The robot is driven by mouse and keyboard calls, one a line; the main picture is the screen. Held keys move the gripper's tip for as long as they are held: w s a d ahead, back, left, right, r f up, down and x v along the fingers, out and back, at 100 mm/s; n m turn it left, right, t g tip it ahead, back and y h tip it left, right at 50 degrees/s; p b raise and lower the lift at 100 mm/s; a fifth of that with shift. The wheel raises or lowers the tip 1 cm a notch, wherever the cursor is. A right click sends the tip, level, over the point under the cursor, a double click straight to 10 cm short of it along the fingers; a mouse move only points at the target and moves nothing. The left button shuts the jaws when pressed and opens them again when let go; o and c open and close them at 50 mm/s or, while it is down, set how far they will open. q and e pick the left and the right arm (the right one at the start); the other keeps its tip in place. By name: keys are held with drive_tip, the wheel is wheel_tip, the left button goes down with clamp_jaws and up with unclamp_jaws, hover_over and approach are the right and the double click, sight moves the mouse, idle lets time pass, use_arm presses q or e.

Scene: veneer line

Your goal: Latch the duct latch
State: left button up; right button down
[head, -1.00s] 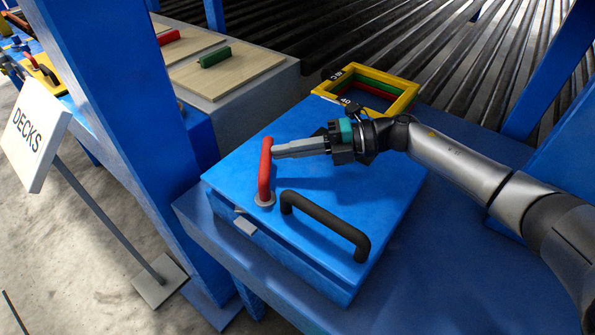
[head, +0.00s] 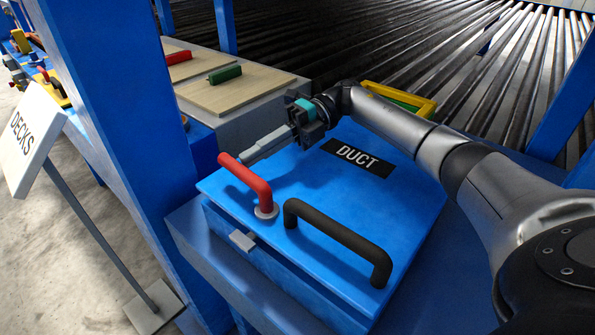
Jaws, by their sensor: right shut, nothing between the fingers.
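The duct box's blue lid (head: 330,205) is down flat, with a black DUCT label (head: 357,158) on it. The red latch lever (head: 247,182) pivots on a round grey base near the lid's front-left edge and points up-left, its tip past the lid's left edge. A small grey catch plate (head: 242,241) juts from the box front below it. A black handle (head: 340,238) is fixed along the lid's front. My right gripper (head: 244,158) is shut and empty, its fingertips just behind the lever; I cannot tell whether they touch. My left gripper is not in view.
A blue post (head: 120,130) stands close on the left. Behind are a grey table with wooden boards bearing a green handle (head: 225,74) and a red one, a yellow frame (head: 400,97) and rollers. A DECKS sign (head: 28,135) stands at far left.

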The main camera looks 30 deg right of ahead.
drive_tip(key=shift+w+a, duration=0.1)
drive_tip(key=shift+a, duration=0.2)
idle(0.4)
drive_tip(key=shift+w+d+r+b, duration=0.1)
drive_tip(key=shift+d+r, duration=0.15)
drive_tip(key=shift+d, duration=1)
drive_tip(key=shift+w+d+r+b, duration=0.15)
drive_tip(key=shift+d+r, duration=0.1)
drive_tip(key=shift+d, duration=0.95)
drive_tip(key=shift+s+d+r+b, duration=0.1)
drive_tip(key=shift+d+r, duration=0.15)
drive_tip(key=shift+d, duration=1)
